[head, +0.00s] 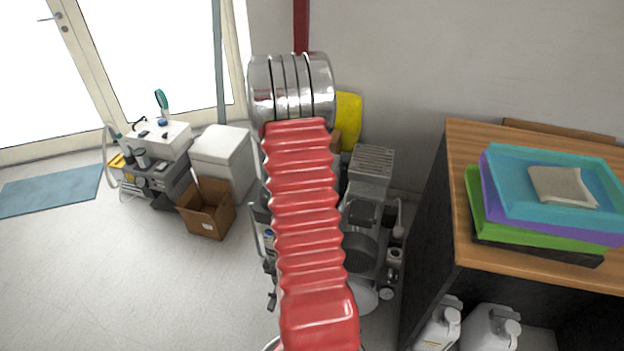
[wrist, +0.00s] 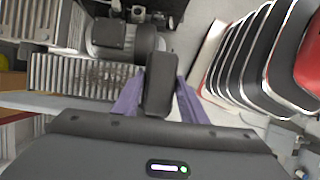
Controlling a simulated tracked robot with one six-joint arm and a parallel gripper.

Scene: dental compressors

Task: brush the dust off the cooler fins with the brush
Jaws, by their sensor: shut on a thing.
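In the wrist view, my gripper (wrist: 158,98) has its purple fingers shut on a dark block, the brush (wrist: 160,78). Its bristles cannot be made out. The grey cooler fins (wrist: 65,74) lie just left of the brush, with dark dust specks (wrist: 108,73) on their right part. The brush end overlaps the right edge of the fins in the picture; I cannot tell whether they touch. In the head view, my red arm hides the gripper, the brush and part of the compressor (head: 362,245).
A dark motor (wrist: 120,35) sits beside the fins. In the head view, a wooden-topped cabinet (head: 455,190) with stacked trays (head: 510,215) stands right. A cardboard box (head: 207,210) and a white bin (head: 222,155) stand left. The floor at left front is clear.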

